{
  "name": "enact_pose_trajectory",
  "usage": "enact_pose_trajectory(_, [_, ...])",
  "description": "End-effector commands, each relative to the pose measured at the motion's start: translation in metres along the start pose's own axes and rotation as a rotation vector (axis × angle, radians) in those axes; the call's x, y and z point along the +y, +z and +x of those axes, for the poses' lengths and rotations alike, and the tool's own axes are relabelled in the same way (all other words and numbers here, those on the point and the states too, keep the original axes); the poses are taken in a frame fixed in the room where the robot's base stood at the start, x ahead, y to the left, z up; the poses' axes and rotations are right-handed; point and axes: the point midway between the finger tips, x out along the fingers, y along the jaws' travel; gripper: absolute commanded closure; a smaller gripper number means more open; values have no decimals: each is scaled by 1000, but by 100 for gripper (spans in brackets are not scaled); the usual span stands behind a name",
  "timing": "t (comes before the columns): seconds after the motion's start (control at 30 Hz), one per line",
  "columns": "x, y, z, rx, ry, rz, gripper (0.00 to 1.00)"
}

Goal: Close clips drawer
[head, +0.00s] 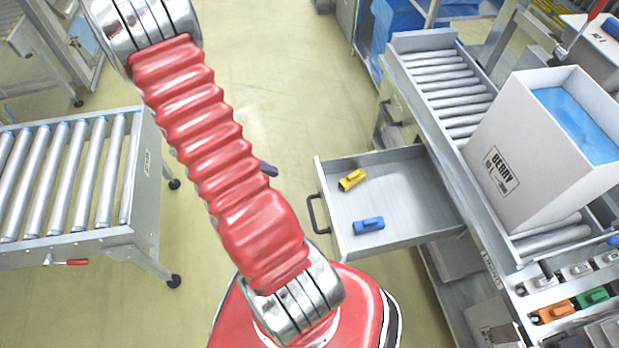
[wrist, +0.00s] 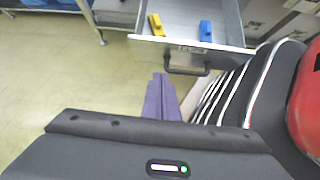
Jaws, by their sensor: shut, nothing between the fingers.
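The clips drawer (head: 412,187) stands pulled out from the grey workbench in the head view. A yellow clip (head: 352,180) and a blue clip (head: 368,225) lie in it. Its dark handle (head: 317,214) is on the front panel, facing my arm. The wrist view shows the drawer (wrist: 184,12) at the top, with the handle (wrist: 187,68) below its front. My gripper (wrist: 160,80) has purple fingers, shut and empty, pointing toward the drawer front just left of the handle, apparently apart from it. In the head view only a purple tip (head: 269,170) shows; my red arm hides the rest.
A white box with blue liner (head: 535,150) stands on the roller conveyor (head: 445,85) above the bench. Several clips, including an orange one (head: 556,311), sit at the lower right. Another roller conveyor (head: 70,185) stands left. Floor (head: 265,80) beyond my arm is clear.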

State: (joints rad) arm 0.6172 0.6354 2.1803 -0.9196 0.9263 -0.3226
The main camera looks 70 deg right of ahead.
Motion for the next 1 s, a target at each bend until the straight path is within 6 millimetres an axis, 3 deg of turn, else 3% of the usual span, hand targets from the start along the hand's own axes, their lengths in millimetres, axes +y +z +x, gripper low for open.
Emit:
enact_pose_trajectory(0.13, [0,-1,18,-23,-14,-34,100])
enact_pose_trajectory(0.67, [0,-1,26,-26,-16,-40,100])
enact_pose_trajectory(1.0, [-2,0,70,-26,-19,-41,100])
